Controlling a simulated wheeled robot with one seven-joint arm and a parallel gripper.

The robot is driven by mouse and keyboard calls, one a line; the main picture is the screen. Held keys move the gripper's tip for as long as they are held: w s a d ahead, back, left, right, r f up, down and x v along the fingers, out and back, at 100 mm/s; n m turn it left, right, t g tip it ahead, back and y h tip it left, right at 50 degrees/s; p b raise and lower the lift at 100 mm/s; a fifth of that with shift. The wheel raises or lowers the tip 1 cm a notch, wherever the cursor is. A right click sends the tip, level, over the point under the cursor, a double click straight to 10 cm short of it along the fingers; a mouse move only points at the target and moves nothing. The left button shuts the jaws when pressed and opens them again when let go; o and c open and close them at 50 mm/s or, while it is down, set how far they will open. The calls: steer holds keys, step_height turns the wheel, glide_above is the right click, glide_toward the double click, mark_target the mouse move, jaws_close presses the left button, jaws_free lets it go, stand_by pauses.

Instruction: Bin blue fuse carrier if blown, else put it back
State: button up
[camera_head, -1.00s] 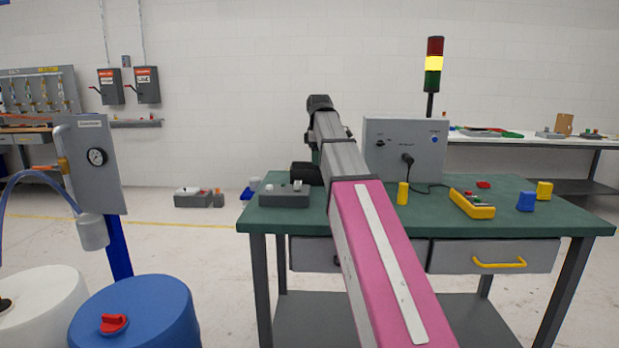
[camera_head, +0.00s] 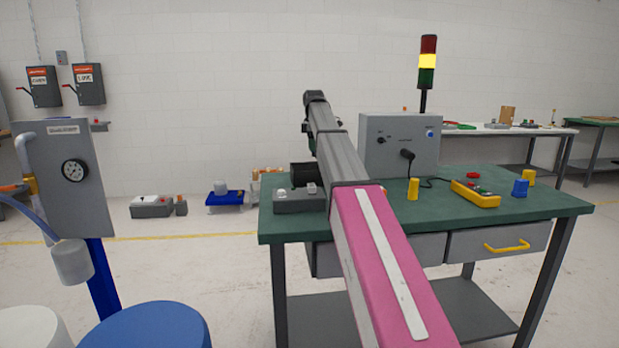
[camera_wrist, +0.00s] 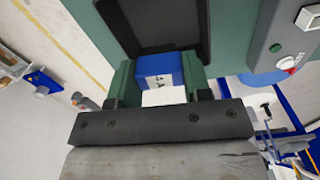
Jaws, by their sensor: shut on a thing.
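My gripper (camera_wrist: 160,82) is shut on a blue block-shaped piece with a white lower part, which I take as the blue fuse carrier (camera_wrist: 155,66). Small dark marks show on its face; I cannot read a fuse state from them. In the head view my arm hides the fingers and the held piece. Another blue block (camera_head: 520,188) stands at the right of the green bench (camera_head: 450,217), near a yellow block (camera_head: 529,177). A second yellow piece (camera_head: 413,189) stands near mid-bench. A yellow handheld device (camera_head: 476,194) lies between them.
A black hollow shape (camera_wrist: 152,22) lies just beyond the fingers. A grey control box (camera_head: 299,203) sits at the bench's left end; a grey panel box (camera_head: 375,155) stands behind. A signal tower (camera_head: 427,62) shows yellow. Blue drum (camera_head: 150,328) and gauge panel (camera_head: 58,165) stand left.

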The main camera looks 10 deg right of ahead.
steer(key=shift+w+f, duration=0.1)
steer(key=shift+w, duration=0.1)
steer(key=shift+d+f, duration=0.2)
steer(key=shift+f, duration=2.7)
steer(key=o, duration=1.4)
step_height(320, 180, up, 9)
steer(key=shift+r, duration=0.9)
